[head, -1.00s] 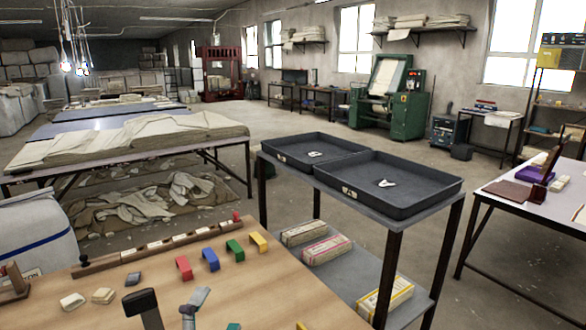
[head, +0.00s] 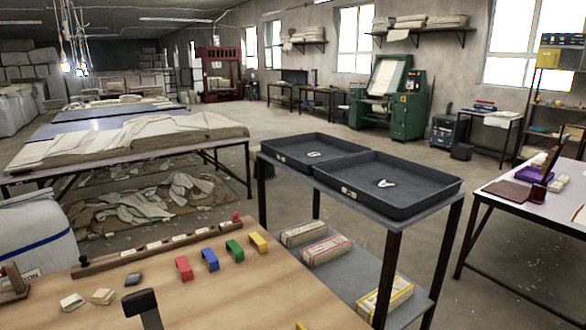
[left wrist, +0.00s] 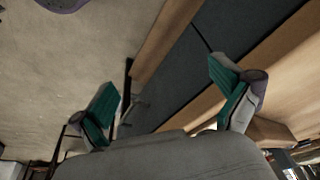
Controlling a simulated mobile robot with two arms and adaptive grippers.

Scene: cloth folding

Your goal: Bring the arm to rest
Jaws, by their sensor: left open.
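My left gripper (left wrist: 164,80) shows in the left wrist view. Its two fingers with green pads stand wide apart and nothing is between them. Behind them are the grey floor and long wood-coloured and dark surfaces, seen at a slant. The left gripper is not in the head view now. My right gripper is in neither view.
The wooden table (head: 240,295) in front bears red (head: 184,268), blue (head: 210,260), green (head: 234,250) and yellow (head: 258,242) clips, a wooden rail (head: 150,250) and a dark upright piece (head: 141,304). Beyond it a cart holds two dark trays (head: 388,205).

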